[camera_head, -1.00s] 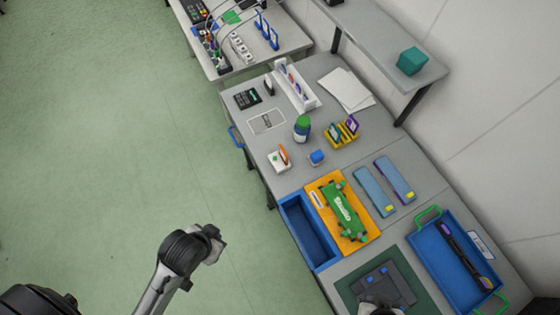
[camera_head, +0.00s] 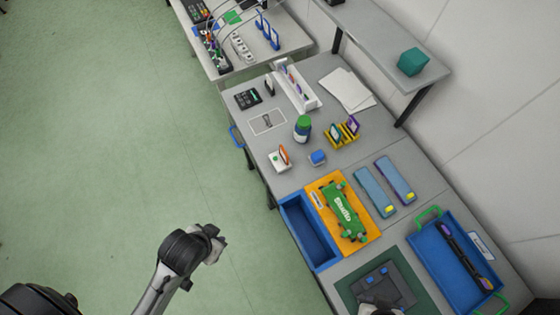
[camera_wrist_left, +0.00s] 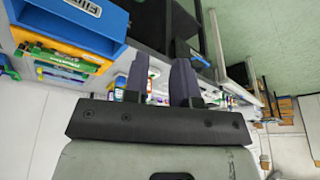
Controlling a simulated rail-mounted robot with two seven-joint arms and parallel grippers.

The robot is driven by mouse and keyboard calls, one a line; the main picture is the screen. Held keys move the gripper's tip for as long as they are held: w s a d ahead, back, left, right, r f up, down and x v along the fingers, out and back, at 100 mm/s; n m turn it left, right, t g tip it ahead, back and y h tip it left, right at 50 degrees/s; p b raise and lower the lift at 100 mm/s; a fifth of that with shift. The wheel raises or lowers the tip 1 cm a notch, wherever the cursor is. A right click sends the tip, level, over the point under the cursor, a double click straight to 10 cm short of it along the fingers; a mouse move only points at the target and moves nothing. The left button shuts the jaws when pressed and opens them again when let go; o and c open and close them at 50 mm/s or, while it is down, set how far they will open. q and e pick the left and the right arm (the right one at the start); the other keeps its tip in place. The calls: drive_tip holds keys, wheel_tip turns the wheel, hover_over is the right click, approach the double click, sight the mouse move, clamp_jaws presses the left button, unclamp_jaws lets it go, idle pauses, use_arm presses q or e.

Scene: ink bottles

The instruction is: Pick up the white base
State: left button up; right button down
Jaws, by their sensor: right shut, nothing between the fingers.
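My left gripper (camera_head: 214,244) is over the floor, left of the bench and well away from the base. In the left wrist view its two dark fingers (camera_wrist_left: 160,82) are apart with nothing held. My right gripper (camera_head: 379,307) shows only in part at the bottom edge, by the green mat. It is shut and empty, far from the base.
A blue bin (camera_head: 309,236), orange tray (camera_head: 324,184) and blue tray (camera_head: 431,242) lie nearer me. A shelf (camera_head: 388,42) overhangs the back.

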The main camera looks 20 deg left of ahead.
use_arm(q)
drive_tip(key=o, duration=1.4)
